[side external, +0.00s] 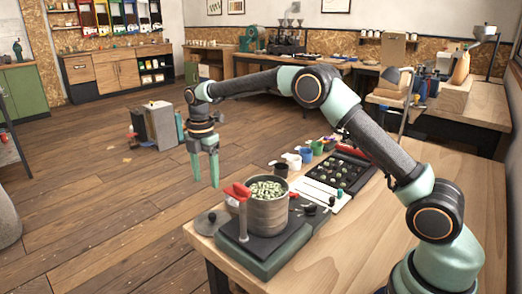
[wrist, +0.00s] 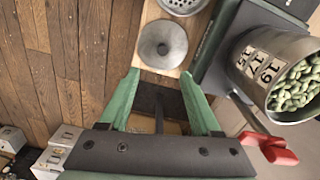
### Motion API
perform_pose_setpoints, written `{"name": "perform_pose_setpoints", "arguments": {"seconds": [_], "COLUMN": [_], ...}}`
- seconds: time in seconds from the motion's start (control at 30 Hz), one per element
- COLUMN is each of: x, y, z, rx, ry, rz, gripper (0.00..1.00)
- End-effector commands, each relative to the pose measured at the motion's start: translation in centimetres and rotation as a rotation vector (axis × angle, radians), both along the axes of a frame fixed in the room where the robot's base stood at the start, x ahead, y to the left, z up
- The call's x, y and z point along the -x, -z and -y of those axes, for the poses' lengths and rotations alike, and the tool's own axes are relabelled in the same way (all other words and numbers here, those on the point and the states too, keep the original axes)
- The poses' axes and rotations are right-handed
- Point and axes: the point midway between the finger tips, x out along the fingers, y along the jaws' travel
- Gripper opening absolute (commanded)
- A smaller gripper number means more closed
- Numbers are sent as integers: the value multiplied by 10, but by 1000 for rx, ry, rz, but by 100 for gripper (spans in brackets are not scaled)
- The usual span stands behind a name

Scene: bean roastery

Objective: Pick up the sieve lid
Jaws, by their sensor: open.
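A round grey lid with a central knob, which looks like the sieve lid (wrist: 148,52), lies on the pale wooden bench top near its edge. It also shows at the bench's left corner in the side view (side external: 206,226). My gripper (side external: 206,184) points down with its fingers apart and nothing between them. It is above the lid's corner, clear of the bench. In the wrist view the lid appears just beyond the open fingertips of my gripper (wrist: 159,76). A perforated metal disc (wrist: 183,5) is partly cut off beyond the lid.
Right of the lid stands a metal container of green beans (side external: 268,214) on a dark-topped green base (side external: 270,258), with a red-handled part (side external: 238,192) beside it. Cups (side external: 292,160) and a dark tray of beans (side external: 340,172) are farther back.

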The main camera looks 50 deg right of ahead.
Motion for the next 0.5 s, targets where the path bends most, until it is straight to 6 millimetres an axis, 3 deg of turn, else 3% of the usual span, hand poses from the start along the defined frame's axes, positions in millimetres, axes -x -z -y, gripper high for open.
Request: {"name": "perform_pose_setpoints", "arguments": {"seconds": [0.3,0.5], "x": [1,1], "y": [49,66], "z": [0,0], "rx": [0,0], "ry": [-3,-2], "rz": [-4,-1], "gripper": [64,64]}}
